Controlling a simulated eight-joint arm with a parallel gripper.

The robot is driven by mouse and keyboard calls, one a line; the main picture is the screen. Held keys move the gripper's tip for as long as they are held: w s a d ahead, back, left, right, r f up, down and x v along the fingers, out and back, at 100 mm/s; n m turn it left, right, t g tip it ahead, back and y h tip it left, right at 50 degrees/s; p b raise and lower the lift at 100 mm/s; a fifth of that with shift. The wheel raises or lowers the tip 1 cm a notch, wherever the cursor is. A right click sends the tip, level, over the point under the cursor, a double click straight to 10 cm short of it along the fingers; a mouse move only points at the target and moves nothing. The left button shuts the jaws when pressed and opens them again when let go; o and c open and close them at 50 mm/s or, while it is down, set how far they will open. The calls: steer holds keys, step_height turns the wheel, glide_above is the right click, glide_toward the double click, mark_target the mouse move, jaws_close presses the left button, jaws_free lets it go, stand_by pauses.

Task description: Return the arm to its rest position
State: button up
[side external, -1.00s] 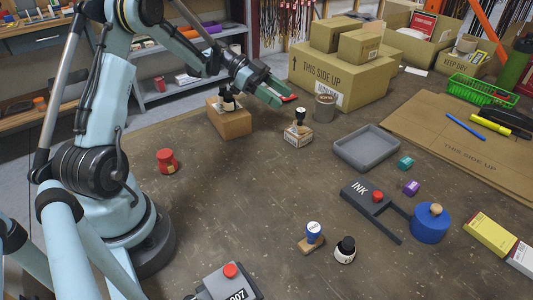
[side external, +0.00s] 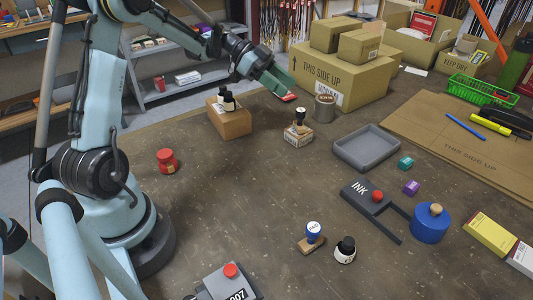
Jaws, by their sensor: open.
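My gripper (side external: 285,84) has green fingers and hangs in the air at the upper middle of the side external view, in front of the large "THIS SIDE UP" carton (side external: 338,76). Its jaws are open and I see nothing held between them. My arm reaches in from the left, raised above the table. The gripper is apart from the box and bottles.
A red pot (side external: 167,161) sits near my base. A grey tray (side external: 366,149), ink pad (side external: 366,194) and blue round container (side external: 430,224) are at right. The middle table is mostly clear.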

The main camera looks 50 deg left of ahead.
steer(key=s+d+n+t+y, duration=0.1)
steer(key=s+d+n+y, duration=0.9)
steer(key=s, duration=0.5)
steer(key=shift+s+d+r+n, duration=0.2)
steer(key=shift+s+d+n, duration=0.15)
steer(key=shift+d+n, duration=0.45)
